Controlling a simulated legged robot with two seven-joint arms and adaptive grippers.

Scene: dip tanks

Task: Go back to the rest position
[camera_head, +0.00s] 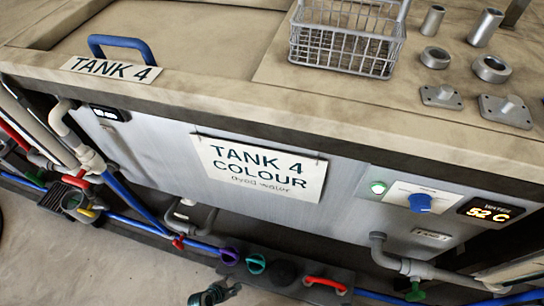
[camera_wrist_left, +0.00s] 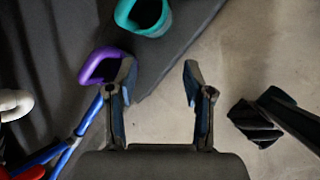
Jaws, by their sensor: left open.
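My left gripper (camera_head: 213,294) shows small at the bottom edge of the head view, low in front of the tank. In the left wrist view its two fingers (camera_wrist_left: 159,80) are spread apart with nothing between them, above bare floor. A purple handle (camera_wrist_left: 100,66) lies beside and partly behind the left finger in that view, and a teal handle (camera_wrist_left: 145,17) lies beyond. The purple handle (camera_head: 229,256) and the teal handle (camera_head: 256,263) also show in the head view. My right gripper cannot be made out in the head view.
The tank front carries a "TANK 4 COLOUR" sign (camera_head: 262,167). A wire basket (camera_head: 345,45) and metal parts stand on top. Blue pipes (camera_head: 135,200) run low along the front. A dark, blue-edged object (camera_wrist_left: 270,115) is at right in the wrist view. Bare floor (camera_head: 110,270) lies lower left.

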